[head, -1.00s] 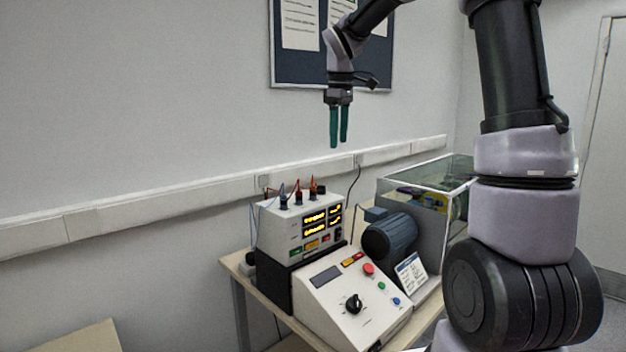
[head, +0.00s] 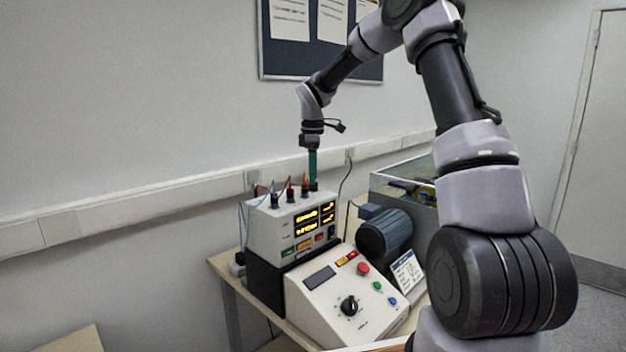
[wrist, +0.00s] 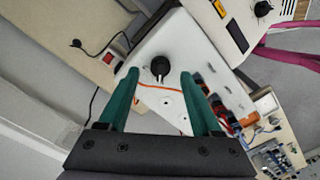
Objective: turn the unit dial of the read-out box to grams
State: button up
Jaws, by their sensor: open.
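The read-out box (head: 290,222) is a white box with lit yellow displays, standing on a black block at the back of the bench. In the wrist view its white top (wrist: 185,45) carries a black dial (wrist: 160,68) with a pale pointer mark; I cannot read any unit labels. My gripper (wrist: 159,76) has two green fingers, open, one on each side of the dial with visible gaps. In the head view my gripper (head: 313,184) points straight down at the right end of the box top, where the dial is mostly hidden.
Plugs with wires (head: 290,188) stand on the box top, left of my gripper. A sloped control console (head: 345,300) with a black knob is in front. A grey motor (head: 385,235) and a clear-sided tank (head: 405,185) stand to the right. The wall trunking (head: 200,195) runs behind.

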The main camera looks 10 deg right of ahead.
jog(key=shift+f, duration=0.9)
grip_shut()
